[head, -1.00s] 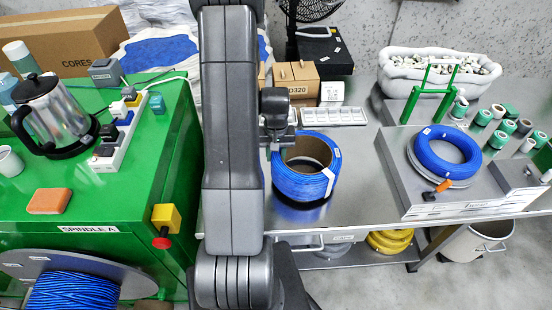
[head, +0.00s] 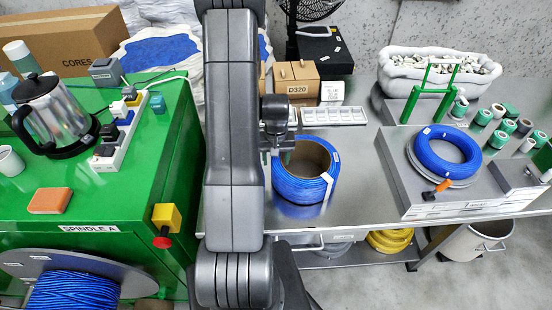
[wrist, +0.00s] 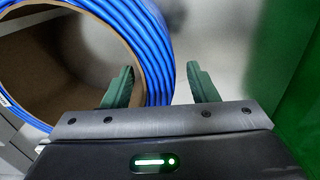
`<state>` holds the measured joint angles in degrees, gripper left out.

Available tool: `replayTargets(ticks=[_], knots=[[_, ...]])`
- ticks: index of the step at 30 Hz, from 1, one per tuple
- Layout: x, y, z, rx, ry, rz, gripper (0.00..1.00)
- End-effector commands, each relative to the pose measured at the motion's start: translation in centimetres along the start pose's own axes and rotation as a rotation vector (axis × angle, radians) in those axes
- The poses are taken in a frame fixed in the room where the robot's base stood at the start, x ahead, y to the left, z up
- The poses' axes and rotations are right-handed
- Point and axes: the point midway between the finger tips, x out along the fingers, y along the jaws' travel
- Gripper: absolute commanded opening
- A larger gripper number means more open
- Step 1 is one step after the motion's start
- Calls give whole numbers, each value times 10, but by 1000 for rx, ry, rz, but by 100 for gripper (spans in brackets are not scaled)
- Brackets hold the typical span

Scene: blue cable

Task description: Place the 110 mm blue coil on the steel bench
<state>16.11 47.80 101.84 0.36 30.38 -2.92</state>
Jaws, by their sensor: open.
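A blue cable coil (head: 300,188) on a brown cardboard core rests on the steel bench (head: 358,178), its hollow facing up, beside my arm. In the wrist view its blue windings and core (wrist: 150,60) fill the upper left. My gripper (wrist: 165,78) is open with green fingers straddling the coil's wall: one on the core side, one outside the windings. A gap shows between the outer finger and the windings. In the head view my arm hides the fingers and the coil's left edge. I cannot read the coil's size.
A second blue coil (head: 447,150) lies on a grey stand (head: 470,192) at the right. White trays (head: 333,115), D320 boxes (head: 296,78) and a green frame (head: 430,92) stand behind. The green cabinet (head: 110,200) is at left. Bare steel lies right of the cored coil.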

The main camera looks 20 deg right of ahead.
Motion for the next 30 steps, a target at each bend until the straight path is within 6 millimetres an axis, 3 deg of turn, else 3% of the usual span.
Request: replayTargets(ticks=[5, 21, 30], knots=[[-18, 0, -1, 0, 4, 0, 53], [-104, 0, -1, 0, 4, 0, 53], [-118, 0, 0, 0, 0, 0, 53]])
